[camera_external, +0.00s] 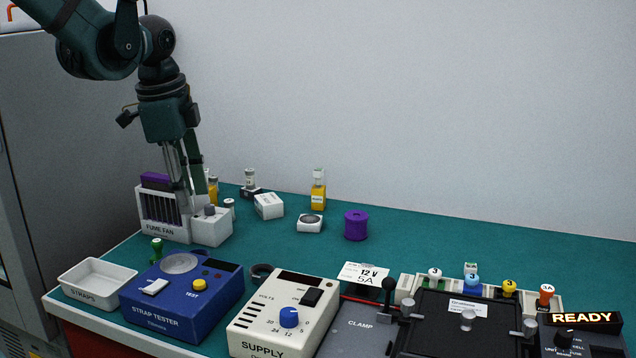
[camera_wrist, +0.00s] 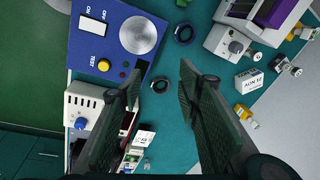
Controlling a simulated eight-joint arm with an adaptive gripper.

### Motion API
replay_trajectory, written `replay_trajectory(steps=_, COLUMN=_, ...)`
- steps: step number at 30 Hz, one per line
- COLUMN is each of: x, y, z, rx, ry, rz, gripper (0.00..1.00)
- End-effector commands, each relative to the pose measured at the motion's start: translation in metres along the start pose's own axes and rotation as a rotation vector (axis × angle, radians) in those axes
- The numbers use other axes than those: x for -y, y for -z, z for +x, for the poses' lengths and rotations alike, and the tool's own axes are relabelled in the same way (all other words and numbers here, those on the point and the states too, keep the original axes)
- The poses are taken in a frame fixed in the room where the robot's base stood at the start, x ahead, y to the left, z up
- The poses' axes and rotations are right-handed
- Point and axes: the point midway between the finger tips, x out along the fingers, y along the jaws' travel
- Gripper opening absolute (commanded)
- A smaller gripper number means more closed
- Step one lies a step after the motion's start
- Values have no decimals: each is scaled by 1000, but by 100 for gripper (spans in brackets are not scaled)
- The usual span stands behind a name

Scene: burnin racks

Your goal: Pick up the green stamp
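The green stamp (camera_external: 157,249) stands upright on the teal bench, between the white straps tray and the fume fan, behind the blue strap tester.
The strap tester (camera_external: 183,290), straps tray (camera_external: 82,291) and fume fan (camera_external: 162,222) surround the stamp. The supply (camera_external: 281,316) and clamp (camera_external: 350,333) stand to the right. A purple spool (camera_external: 356,225) and small boxes are at the back. The bench's middle is clear.

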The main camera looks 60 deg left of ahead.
Motion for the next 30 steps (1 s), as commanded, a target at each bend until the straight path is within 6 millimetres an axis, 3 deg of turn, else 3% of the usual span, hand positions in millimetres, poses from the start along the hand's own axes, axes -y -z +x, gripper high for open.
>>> replay_trajectory(steps=9, x=40, y=-54, z=53, rx=50, ry=-66, rz=70, gripper=34)
replay_trajectory(steps=18, x=63, y=-104, z=96, rx=74, ry=-132, rz=135, gripper=34)
replay_trajectory(steps=24, x=68, y=-121, z=110, rx=78, ry=-155, rz=158, gripper=34)
replay_trajectory(steps=30, x=69, y=-123, z=112, rx=78, ry=-160, rz=164, gripper=34)
